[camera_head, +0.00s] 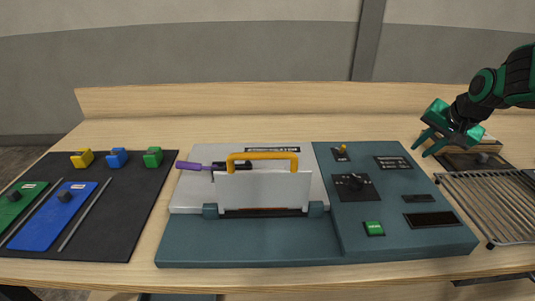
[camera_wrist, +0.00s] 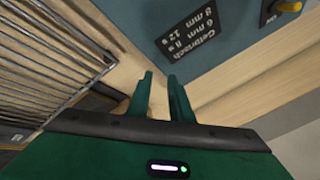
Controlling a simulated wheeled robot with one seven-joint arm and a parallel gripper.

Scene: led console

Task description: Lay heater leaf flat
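The heater leaf (camera_head: 265,190) is a pale grey plate with a yellow-orange handle (camera_head: 263,156) along its top edge. It stands upright on hinges at the middle of the teal console (camera_head: 250,242), in the head view. My gripper (camera_head: 421,149) is far to the right of the leaf, above the table beyond the console's right edge. In the wrist view its two green fingers (camera_wrist: 160,76) are apart with nothing between them. The leaf is not in the wrist view.
A purple-handled tool (camera_head: 190,165) lies behind the leaf. The console's right panel has a knob (camera_head: 352,182), a yellow-tipped switch (camera_head: 342,149) and a green button (camera_head: 374,228). A wire rack (camera_head: 490,205) stands at right. A black mat (camera_head: 120,205) with coloured blocks lies at left.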

